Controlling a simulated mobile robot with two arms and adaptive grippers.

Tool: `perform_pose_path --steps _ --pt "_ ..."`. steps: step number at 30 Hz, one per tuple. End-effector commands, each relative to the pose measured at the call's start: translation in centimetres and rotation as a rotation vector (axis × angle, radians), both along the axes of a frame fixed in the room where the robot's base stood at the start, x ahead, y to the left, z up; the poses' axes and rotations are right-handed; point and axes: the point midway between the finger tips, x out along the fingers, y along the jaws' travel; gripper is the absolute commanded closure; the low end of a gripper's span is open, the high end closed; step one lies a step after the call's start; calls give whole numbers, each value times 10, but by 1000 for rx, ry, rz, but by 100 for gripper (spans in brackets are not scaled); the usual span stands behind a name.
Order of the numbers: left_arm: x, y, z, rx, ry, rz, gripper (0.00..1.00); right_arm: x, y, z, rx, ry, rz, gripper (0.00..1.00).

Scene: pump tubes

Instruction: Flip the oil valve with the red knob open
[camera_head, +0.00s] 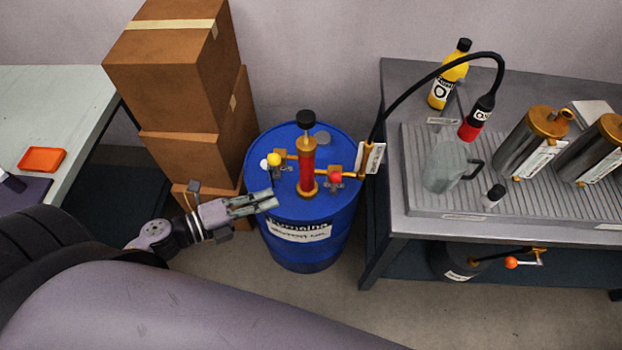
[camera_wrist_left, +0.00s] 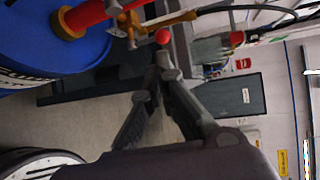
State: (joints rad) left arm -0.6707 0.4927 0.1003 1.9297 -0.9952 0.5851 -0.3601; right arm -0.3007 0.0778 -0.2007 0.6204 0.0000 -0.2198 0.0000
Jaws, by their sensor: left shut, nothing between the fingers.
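The red knob (camera_head: 335,177) is on the valve at the right side of the pump on the blue drum (camera_head: 270,216). A yellow knob (camera_head: 274,159) and a white knob (camera_head: 264,163) are on the pump's left side. My left gripper (camera_head: 273,199) is shut and empty by the drum's front left edge, left of the red pump column (camera_head: 307,170). In the left wrist view the red knob (camera_wrist_left: 163,36) shows just beyond the closed fingertips (camera_wrist_left: 158,60); I see no clear contact. My right gripper is not in view.
Cardboard boxes (camera_head: 170,70) stand behind left of the drum. A grey workbench (camera_head: 400,225) on the right holds a jug (camera_head: 445,165), bottles and metal cylinders. A black hose (camera_head: 420,78) arches from the pump to it. A pale table (camera_head: 55,90) is on the left.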

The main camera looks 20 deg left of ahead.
Motion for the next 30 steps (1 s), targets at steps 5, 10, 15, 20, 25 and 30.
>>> perform_pose_path --steps 5,10,15,20,25,30 --pt "-2 -4 7 21 -22 -29 100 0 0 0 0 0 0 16" --pt "-2 -4 7 19 -21 -28 100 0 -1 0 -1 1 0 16" --pt "2 -7 7 18 -21 -25 100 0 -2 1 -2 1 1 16" --pt "18 -20 5 16 -24 -26 100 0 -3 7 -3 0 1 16" --pt "46 -43 -1 16 -23 -24 100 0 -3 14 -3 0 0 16" --pt "73 -66 -9 15 -22 -24 100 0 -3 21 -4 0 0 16"
